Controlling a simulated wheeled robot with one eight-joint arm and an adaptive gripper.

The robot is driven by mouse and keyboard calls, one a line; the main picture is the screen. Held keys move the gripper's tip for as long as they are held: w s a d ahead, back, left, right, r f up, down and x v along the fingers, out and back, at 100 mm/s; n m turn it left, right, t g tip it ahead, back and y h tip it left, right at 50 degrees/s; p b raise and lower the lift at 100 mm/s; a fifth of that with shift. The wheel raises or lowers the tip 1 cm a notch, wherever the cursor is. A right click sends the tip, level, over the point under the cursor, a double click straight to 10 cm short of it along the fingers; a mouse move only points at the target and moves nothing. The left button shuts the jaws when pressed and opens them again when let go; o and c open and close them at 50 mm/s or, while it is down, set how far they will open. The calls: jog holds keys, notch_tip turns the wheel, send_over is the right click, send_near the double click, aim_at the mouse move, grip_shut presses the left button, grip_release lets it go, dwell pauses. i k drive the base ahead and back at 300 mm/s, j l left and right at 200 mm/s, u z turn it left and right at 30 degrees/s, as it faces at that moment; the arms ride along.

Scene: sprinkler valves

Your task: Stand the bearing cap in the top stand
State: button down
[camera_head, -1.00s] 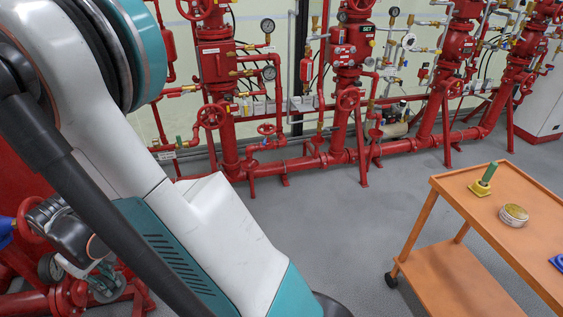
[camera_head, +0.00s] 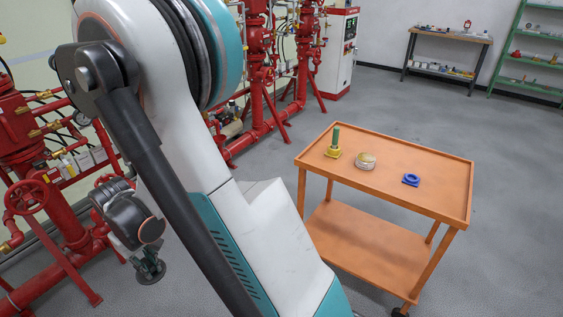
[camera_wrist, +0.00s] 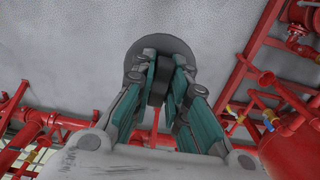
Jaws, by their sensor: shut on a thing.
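My gripper (camera_wrist: 162,82) is shut on a dark grey round part, which I take for the bearing cap (camera_wrist: 187,47), in the wrist view. The fingers hide part of it. In the head view my gripper (camera_head: 146,254) hangs low at the left, with the dark cap (camera_head: 151,273) at its tip, above the floor. On the orange cart's top (camera_head: 440,192) are a yellow base with a green upright piece (camera_head: 335,142), a round pale tin-like thing (camera_head: 366,161) and a blue ring-like holder (camera_head: 411,180). I cannot tell which is the top stand. My gripper is well apart from the cart.
Red valves and pipes (camera_head: 60,215) stand at the left, close to my gripper. A workbench (camera_head: 447,53) and green shelves (camera_head: 535,55) stand at the back right. Grey floor (camera_head: 410,100) around the cart is clear. The cart has a lower shelf (camera_head: 370,245).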

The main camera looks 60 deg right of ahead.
aim_at(412, 178)
jog(key=z, duration=1.95)
jog(key=i+l+z, duration=0.35)
jog(key=l+z, duration=0.15)
jog(key=i+l+z, duration=0.35)
jog(key=z, duration=0.15)
jog(key=i+l, duration=0.15)
jog(key=i, duration=0.2)
